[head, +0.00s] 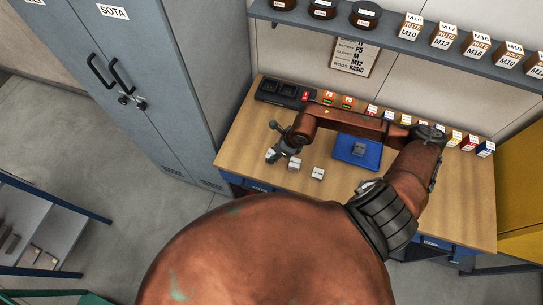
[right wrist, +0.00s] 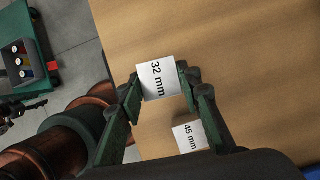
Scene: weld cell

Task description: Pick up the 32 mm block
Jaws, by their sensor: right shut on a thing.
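The 32 mm block (right wrist: 157,79) is a small pale block with "32 mm" in black on its top face. In the right wrist view it sits between the two fingertips of my right gripper (right wrist: 160,84), which is shut on it. In the head view my right gripper (head: 279,147) is at the left end of the wooden table, and the block (head: 270,155) shows partly beside its fingers. I cannot tell whether the block is clear of the tabletop. My left gripper is not in view.
The 45 mm block (right wrist: 189,136) is close beside my right gripper. Another pale block (head: 318,173) stands farther right on the table (head: 455,195). A blue tray (head: 344,157) holds a grey piece. Small labelled boxes line the back edge. A grey locker (head: 165,75) stands close on the left.

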